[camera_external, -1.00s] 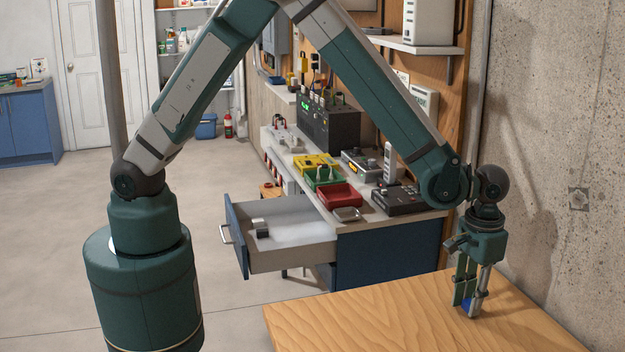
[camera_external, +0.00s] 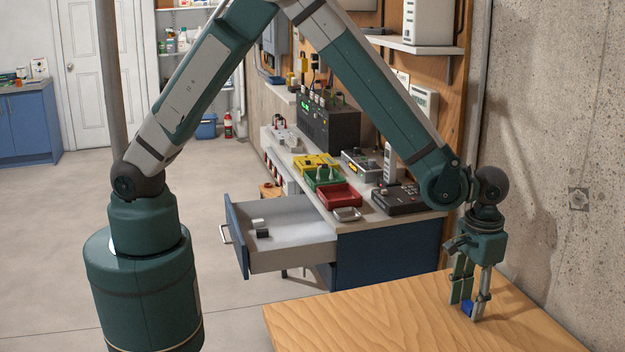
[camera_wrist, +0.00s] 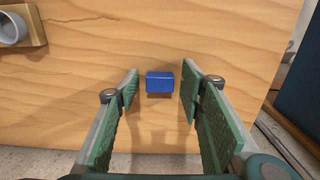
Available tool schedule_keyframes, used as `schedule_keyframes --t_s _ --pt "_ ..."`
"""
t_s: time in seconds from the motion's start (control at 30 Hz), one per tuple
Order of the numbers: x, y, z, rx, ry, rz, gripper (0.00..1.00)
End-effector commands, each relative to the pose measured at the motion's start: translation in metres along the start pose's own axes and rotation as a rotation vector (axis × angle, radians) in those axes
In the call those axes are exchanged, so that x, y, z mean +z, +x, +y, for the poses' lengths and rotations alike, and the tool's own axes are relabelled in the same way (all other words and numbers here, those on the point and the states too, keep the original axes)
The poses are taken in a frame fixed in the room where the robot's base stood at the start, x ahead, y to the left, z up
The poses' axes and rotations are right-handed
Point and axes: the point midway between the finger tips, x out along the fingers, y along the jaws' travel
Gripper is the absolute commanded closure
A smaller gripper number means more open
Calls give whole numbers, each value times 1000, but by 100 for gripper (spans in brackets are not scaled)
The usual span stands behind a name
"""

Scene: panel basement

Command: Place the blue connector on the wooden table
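The blue connector (camera_wrist: 160,82) is a small blue block on the wooden table (camera_wrist: 90,60) in the wrist view. It lies between my two green-padded fingertips (camera_wrist: 160,92), with a visible gap on each side. In the external view my gripper (camera_external: 468,305) points straight down, low over the wooden table (camera_external: 350,318). The blue connector (camera_external: 467,308) shows there between the fingers, partly hidden by them. My gripper is open and the fingers do not touch the connector.
A grey round cup-like object on a wooden block (camera_wrist: 22,28) is at the upper left of the wrist view. An open drawer (camera_external: 285,245) juts from the workbench behind the table. A concrete wall (camera_external: 550,150) stands to the right. The table's left part is clear.

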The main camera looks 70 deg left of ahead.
Motion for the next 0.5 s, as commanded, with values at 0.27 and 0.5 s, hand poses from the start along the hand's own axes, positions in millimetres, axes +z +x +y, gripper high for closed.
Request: schedule_keyframes --t_s 0.27,0.5 --pt "0 -13 0 0 0 0 61" --pt "0 -43 0 0 0 0 61"
